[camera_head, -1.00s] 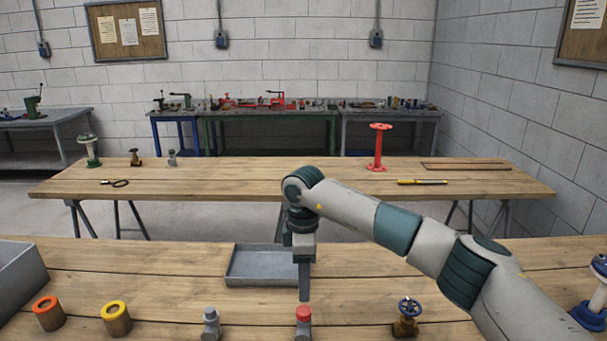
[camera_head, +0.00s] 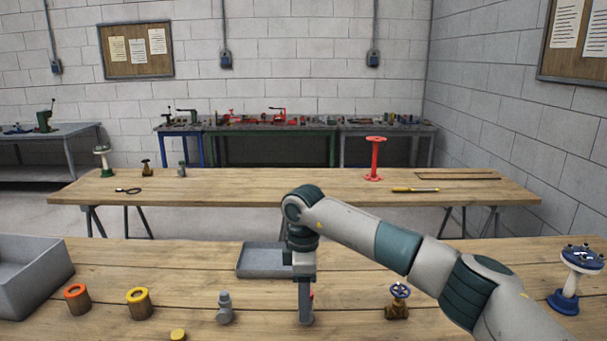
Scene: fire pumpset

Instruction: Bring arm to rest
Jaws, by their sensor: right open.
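My right arm comes in from the right over the near wooden bench. Its gripper (camera_head: 305,295) points straight down and is open, with a narrow finger side showing. My left arm and gripper are not in view.
A grey tray (camera_head: 256,272) lies behind the gripper. Orange-ringed (camera_head: 77,299) and yellow-ringed (camera_head: 139,303) cylinders, a grey fitting (camera_head: 224,308), a brass valve (camera_head: 398,302) and a blue-white part (camera_head: 577,279) stand around. A grey bin (camera_head: 33,283) is at left.

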